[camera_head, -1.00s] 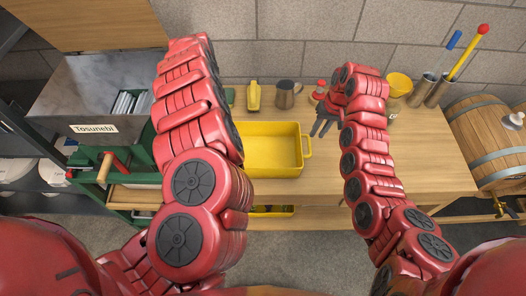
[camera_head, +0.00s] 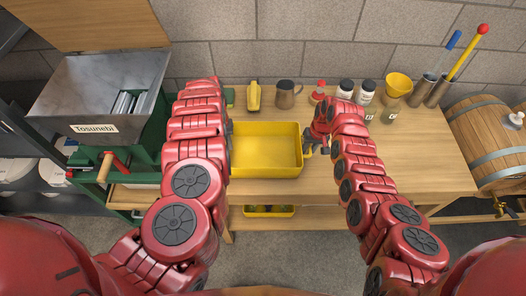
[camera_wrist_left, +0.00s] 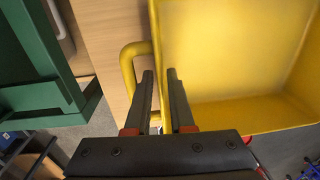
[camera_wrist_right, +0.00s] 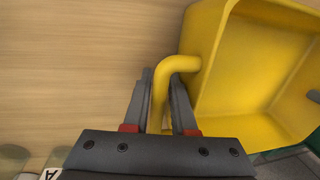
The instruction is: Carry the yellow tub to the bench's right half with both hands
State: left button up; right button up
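The yellow tub (camera_head: 266,171) stands on the wooden bench, left of the bench's middle, empty inside, with a handle at each end. My left gripper (camera_wrist_left: 162,72) is open at the tub's left end. Its fingertips lie either side of the tub's wall edge, with the left handle (camera_wrist_left: 127,66) just left of them; in the head view my arm hides these fingers. My right gripper (camera_head: 309,147) is at the tub's right end. In the right wrist view (camera_wrist_right: 161,75) its open fingers lie either side of the right handle (camera_wrist_right: 158,98), with small gaps visible.
Behind the tub stand a yellow brush-like object (camera_head: 254,96), a metal mug (camera_head: 286,94), jars (camera_head: 365,93) and a yellow cup (camera_head: 398,85). A green machine with a hopper (camera_head: 95,100) is at left, a barrel (camera_head: 490,140) at right. The bench's right half (camera_head: 420,160) is mostly clear in front.

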pick_arm(q)
jog(key=shift+f, duration=0.2)
pick_arm(e)
jog(key=shift+f, duration=0.15)
pick_arm(q)
grip_shut()
pick_arm(e)
grip_shut()
dwell(1.0)
